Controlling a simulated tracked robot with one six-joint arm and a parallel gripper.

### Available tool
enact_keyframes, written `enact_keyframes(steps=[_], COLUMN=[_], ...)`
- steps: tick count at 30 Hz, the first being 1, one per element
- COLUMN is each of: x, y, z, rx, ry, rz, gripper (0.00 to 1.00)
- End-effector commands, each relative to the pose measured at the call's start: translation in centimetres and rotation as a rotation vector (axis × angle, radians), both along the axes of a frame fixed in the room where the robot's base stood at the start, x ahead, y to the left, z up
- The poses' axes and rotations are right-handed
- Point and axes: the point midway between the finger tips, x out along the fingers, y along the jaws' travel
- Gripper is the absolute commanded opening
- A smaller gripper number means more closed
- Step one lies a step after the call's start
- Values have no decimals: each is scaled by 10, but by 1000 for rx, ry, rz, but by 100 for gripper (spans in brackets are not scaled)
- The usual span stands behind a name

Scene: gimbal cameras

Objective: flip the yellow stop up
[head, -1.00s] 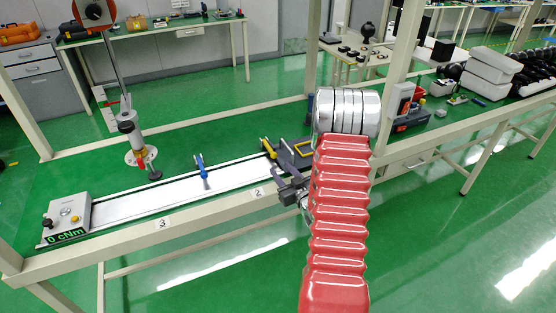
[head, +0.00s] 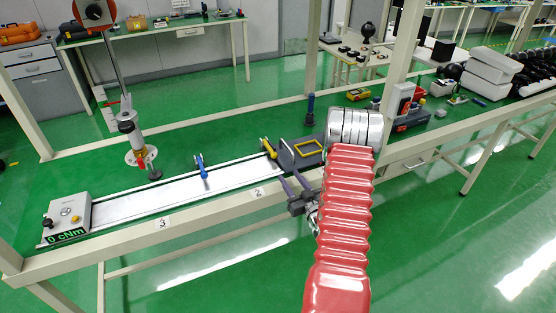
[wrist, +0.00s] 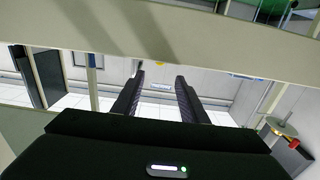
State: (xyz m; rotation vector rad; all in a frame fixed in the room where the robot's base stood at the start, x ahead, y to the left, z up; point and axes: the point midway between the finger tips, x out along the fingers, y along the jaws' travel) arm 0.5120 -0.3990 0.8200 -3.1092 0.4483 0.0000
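The yellow stop (head: 268,147) is a small yellow lever at the right end of the white rail (head: 150,196) in the head view. It leans up and to the left. My gripper (head: 293,180) is at the bench's front edge, right of and below the yellow stop in the picture, apart from it. Its two dark fingers point up toward the rail end. In the wrist view my gripper (wrist: 160,78) has its fingers apart with nothing between them. A tiny yellow spot shows beyond the fingertips there; I cannot tell what it is.
A blue lever (head: 201,166) stands mid-rail. A grey box reading 0 cNm (head: 68,218) is at the left end. A yellow frame (head: 307,148) lies on a dark plate right of the yellow stop. A pale beam (wrist: 150,30) crosses the wrist view.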

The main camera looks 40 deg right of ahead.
Motion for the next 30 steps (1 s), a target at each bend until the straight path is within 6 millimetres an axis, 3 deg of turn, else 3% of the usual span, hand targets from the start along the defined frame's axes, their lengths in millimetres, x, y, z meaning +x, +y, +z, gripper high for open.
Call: enact_keyframes(steps=[19, 24, 30], x=[95, 112, 118], y=[-26, -32, -34], z=[0, 0, 0], rx=[-1, 0, -1], ry=[-1, -1, 0], rz=[2, 0, 0], gripper=[39, 39, 39])
